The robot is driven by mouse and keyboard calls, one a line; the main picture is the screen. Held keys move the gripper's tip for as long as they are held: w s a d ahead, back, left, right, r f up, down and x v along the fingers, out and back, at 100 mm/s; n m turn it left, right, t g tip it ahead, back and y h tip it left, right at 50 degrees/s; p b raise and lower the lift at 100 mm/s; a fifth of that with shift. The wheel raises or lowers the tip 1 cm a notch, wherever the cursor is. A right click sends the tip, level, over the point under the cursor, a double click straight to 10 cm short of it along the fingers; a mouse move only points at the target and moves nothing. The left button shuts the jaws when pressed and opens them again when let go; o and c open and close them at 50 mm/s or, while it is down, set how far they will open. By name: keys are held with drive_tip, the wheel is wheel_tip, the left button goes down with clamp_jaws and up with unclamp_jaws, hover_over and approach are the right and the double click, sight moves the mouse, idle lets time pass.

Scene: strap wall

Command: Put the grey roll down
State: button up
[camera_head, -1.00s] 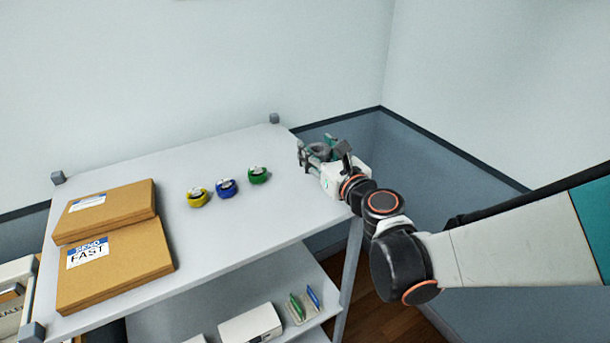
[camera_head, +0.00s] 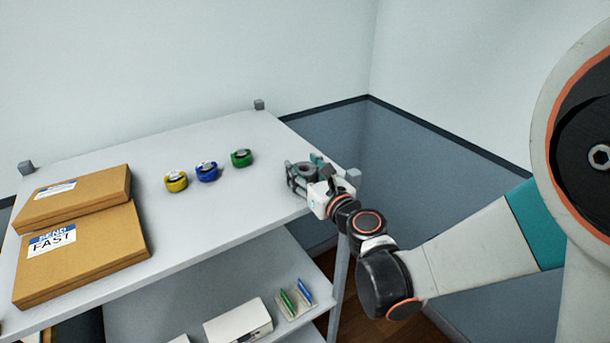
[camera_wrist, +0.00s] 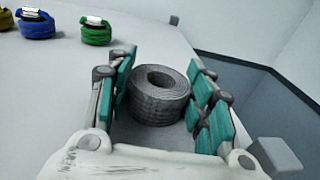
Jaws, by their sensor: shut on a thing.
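The grey roll (camera_wrist: 158,98) is between the teal-padded fingers of my gripper (camera_wrist: 160,105) in the wrist view, its ring axis upright and its hole facing up. In the head view my gripper (camera_head: 304,178) is at the right end of the shelf's top board (camera_head: 225,220), with the grey roll (camera_head: 303,168) partly hidden by the fingers. The gripper is shut on the roll. I cannot tell whether the roll touches the board.
A green roll (camera_head: 241,158), a blue roll (camera_head: 207,171) and a yellow roll (camera_head: 176,181) stand in a row left of my gripper. Cardboard boxes (camera_head: 85,255) lie at the left. Corner posts (camera_head: 353,177) rise at the board's edges. The middle front is clear.

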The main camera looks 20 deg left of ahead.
drive_tip(key=shift+r, duration=0.1)
drive_tip(key=o, duration=1.1)
drive_tip(key=p+v, duration=0.1)
drive_tip(key=v, duration=1.1)
drive_tip(key=shift+d, duration=0.1)
